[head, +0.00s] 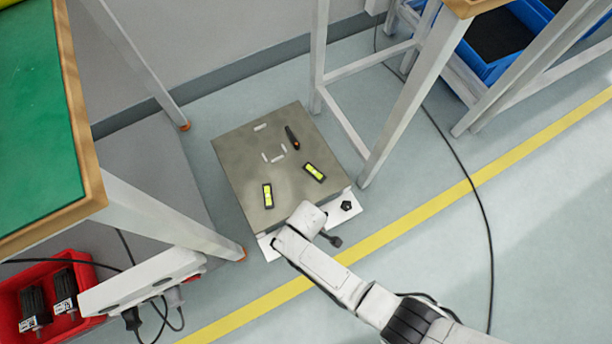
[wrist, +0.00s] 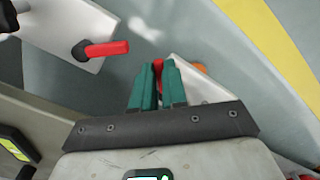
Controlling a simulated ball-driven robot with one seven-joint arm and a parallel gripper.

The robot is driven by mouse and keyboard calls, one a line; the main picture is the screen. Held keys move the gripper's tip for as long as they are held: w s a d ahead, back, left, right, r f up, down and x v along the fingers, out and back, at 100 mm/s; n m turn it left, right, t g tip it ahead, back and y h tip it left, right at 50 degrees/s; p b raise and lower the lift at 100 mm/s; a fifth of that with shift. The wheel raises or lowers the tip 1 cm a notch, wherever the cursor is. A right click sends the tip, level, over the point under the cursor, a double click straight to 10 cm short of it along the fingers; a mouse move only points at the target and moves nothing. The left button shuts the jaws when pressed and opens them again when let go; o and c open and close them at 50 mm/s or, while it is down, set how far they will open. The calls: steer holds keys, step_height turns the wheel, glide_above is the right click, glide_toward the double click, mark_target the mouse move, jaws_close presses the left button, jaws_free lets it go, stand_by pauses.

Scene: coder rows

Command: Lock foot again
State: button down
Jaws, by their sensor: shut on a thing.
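In the wrist view my gripper (wrist: 158,70) has its two green fingers close together on a red piece (wrist: 158,66), which shows only as a narrow strip between them. The shape of its hidden part cannot be told. Behind the fingers lies a white plate (wrist: 190,82) with an orange part (wrist: 201,69) beside it. Another red lever (wrist: 105,48) with a dark hub sits on a separate white plate (wrist: 60,30) at the upper left. In the head view my arm covers the front edge of a square grey platform (head: 240,150), and my fingers are hidden there.
A black knob (head: 347,205) sits on the white front-right plate. A green-topped table (head: 40,120) stands left, with a red crate (head: 75,258) below. A cable (head: 485,215) crosses the floor at right.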

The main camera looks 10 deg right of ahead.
steer(key=shift+w+d+n, duration=0.1)
steer(key=shift+w+n, duration=0.1)
steer(key=shift+n, duration=0.3)
steer(key=c, duration=1.2)
jaws_free()
steer(key=shift+o, duration=0.2)
steer(key=shift+r, duration=0.1)
step_height(320, 180, up, 10)
steer(key=p, duration=0.7)
steer(key=shift+r, duration=0.25)
